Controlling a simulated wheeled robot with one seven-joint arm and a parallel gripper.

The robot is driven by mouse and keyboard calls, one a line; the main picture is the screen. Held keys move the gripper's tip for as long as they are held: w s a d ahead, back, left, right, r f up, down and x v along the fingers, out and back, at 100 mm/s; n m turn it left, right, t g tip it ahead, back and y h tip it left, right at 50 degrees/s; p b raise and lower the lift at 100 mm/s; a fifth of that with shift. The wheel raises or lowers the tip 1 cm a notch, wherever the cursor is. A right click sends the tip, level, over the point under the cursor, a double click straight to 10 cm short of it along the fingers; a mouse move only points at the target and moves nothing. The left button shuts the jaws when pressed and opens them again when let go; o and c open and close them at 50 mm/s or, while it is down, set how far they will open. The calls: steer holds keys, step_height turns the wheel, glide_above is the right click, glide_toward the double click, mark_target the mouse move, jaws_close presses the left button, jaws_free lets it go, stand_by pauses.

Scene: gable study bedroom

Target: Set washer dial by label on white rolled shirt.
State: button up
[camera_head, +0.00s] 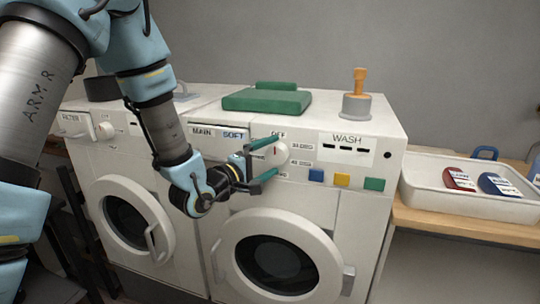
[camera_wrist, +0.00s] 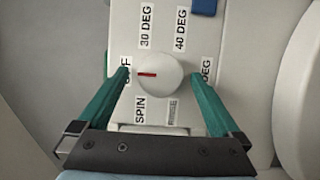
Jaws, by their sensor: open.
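The white round washer dial (camera_wrist: 160,76) is in the middle of the wrist view, with its red pointer turned left toward the partly hidden OFF label. Around it are labels 30 DEG (camera_wrist: 147,27), 40 DEG (camera_wrist: 181,29), another DEG label (camera_wrist: 206,80), SPIN (camera_wrist: 140,110) and a small label too blurred to read. In the head view the dial (camera_head: 278,153) sits on the right washer's panel. My gripper (camera_head: 276,155) is open, its green fingers on either side of the dial; contact is unclear. I cannot make out a white rolled shirt.
A pale tray (camera_head: 415,195) on the right-hand wooden shelf holds red (camera_head: 460,179) and blue (camera_head: 497,185) items with labels. Blue, yellow and green buttons (camera_head: 342,180) sit right of the dial. A green block (camera_head: 267,101) and an orange-handled object (camera_head: 357,103) stand on top.

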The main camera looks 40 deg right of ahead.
steer(key=c, duration=1.3)
